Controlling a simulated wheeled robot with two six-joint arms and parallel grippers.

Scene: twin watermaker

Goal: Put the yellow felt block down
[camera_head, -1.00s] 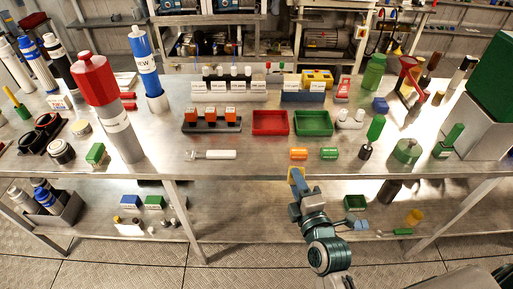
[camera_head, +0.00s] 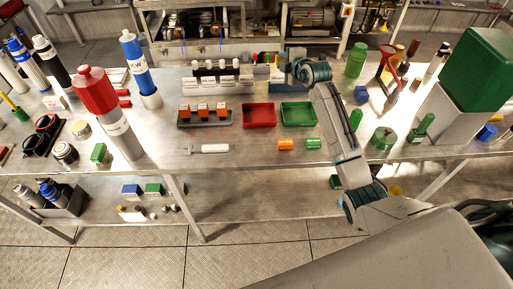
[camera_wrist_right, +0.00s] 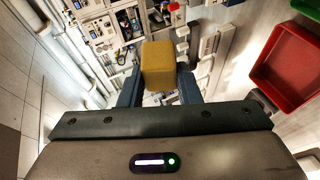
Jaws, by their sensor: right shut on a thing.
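The yellow felt block (camera_wrist_right: 158,66) stands out in the right wrist view, between the two blue fingers of my right gripper (camera_wrist_right: 158,84). The gripper is shut on it. In the head view my right gripper (camera_head: 284,60) is over the back part of the steel table, near the rear row of racks. The block is too small and covered there to make out clearly. My left gripper is not in view.
A red tray (camera_head: 259,115) and a green tray (camera_head: 298,114) lie in front of my right arm's reach. A white labelled rack (camera_head: 217,86) stands left of the gripper. Bare steel shows at front left.

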